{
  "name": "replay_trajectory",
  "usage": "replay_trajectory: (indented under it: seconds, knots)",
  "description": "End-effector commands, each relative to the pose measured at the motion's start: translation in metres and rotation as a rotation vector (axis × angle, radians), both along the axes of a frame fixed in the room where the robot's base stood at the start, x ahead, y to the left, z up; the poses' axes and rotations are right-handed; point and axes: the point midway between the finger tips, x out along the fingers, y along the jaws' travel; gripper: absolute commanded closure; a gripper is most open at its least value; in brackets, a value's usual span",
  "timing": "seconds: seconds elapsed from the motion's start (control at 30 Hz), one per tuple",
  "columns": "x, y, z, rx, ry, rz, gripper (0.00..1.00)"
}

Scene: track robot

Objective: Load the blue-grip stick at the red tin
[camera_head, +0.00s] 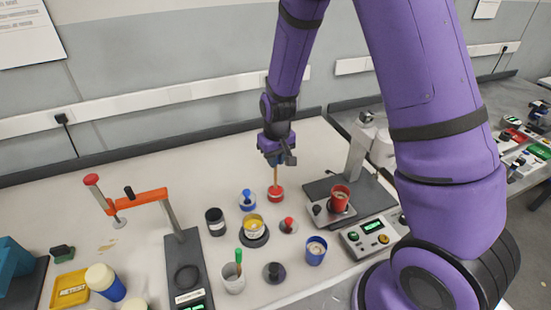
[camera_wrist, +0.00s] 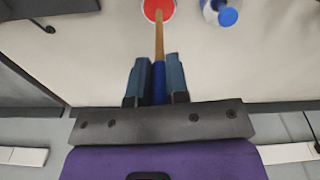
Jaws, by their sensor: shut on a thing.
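My gripper (camera_head: 277,160) is shut on the blue grip of the stick, and the grip (camera_wrist: 158,85) shows between the two fingers in the wrist view. The stick's wooden shaft (camera_head: 276,178) points down. Its lower end meets the red tin (camera_head: 276,195) below my gripper. In the wrist view the shaft (camera_wrist: 159,42) runs to the red round surface of the tin (camera_wrist: 157,9), partly cut off by the picture edge. I cannot tell how deep the tip sits.
A yellow tin (camera_head: 253,223), a dark tin (camera_head: 215,222), a red-knobbed lid (camera_head: 288,225) and a blue tin (camera_head: 315,251) stand nearer. A white cup (camera_head: 233,280) holds a green stick.

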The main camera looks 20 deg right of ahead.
Motion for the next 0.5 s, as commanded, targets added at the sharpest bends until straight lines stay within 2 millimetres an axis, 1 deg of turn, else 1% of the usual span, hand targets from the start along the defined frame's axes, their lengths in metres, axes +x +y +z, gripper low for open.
replay_trajectory:
  seconds: [0.5]
  knots:
    - [0.0, 0.0, -0.0033, 0.0, 0.001, 0.0, 1.0]
